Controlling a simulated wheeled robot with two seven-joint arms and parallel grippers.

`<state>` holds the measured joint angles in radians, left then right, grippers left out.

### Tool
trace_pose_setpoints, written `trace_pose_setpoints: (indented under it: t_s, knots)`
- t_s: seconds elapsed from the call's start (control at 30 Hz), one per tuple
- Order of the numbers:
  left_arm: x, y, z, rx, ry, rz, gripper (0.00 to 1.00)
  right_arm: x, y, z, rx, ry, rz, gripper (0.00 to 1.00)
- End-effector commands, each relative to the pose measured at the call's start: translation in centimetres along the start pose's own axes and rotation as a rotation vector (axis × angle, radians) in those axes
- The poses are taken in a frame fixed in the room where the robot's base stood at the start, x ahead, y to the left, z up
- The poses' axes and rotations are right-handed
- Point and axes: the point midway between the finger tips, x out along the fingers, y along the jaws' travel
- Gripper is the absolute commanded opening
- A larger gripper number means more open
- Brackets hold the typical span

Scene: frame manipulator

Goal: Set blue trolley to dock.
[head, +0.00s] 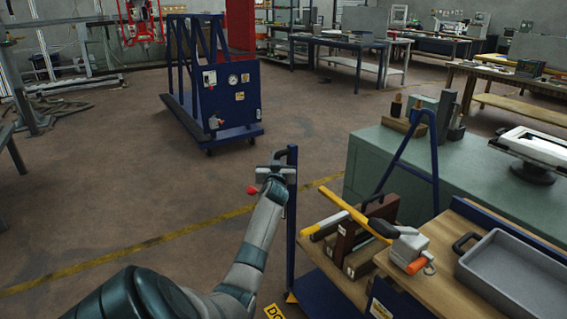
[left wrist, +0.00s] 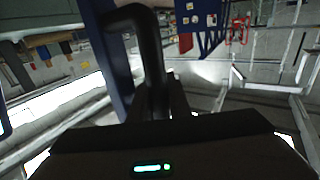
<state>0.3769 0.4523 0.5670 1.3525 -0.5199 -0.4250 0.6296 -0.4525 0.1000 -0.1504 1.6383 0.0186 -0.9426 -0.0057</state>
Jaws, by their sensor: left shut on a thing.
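A blue-framed trolley (head: 291,220) with wooden shelves stands at the lower right of the head view, its near post upright. My left arm reaches up to that post, and my left gripper (head: 274,172) is shut at its upper part. In the left wrist view my gripper (left wrist: 160,103) is shut on a black bent handle (left wrist: 150,45) beside a blue post (left wrist: 104,55). A yellow label (head: 273,312) on the floor starts with "DO"; the rest is cut off. My right gripper is not in view.
The trolley carries a grey tray (head: 515,275), a yellow-handled tool (head: 345,212) and wooden boxes. A green cabinet (head: 390,165) stands close behind it. A second blue wheeled frame (head: 228,95) with a gauge stands further back. Open floor (head: 130,190) with a yellow line lies left.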

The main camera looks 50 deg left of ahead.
Motion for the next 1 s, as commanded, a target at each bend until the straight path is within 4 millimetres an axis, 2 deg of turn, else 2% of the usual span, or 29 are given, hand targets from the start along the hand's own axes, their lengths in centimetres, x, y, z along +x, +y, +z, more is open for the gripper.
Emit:
trace_pose_setpoints:
  t_s: [0.2,0.57,0.6,1.0]
  knots:
    - [0.92,-0.52,-0.07,0.0,0.002,0.001,0.0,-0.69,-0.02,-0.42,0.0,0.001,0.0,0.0]
    - [1.09,-0.74,-0.39,0.0,0.005,-0.001,0.0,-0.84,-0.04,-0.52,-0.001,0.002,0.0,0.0]
    - [1.09,-0.75,-0.42,0.0,0.006,-0.001,0.24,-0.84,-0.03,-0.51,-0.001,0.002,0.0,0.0]
    - [0.83,-0.56,0.03,0.0,0.0,0.001,0.25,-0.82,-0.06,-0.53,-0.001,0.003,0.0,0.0]
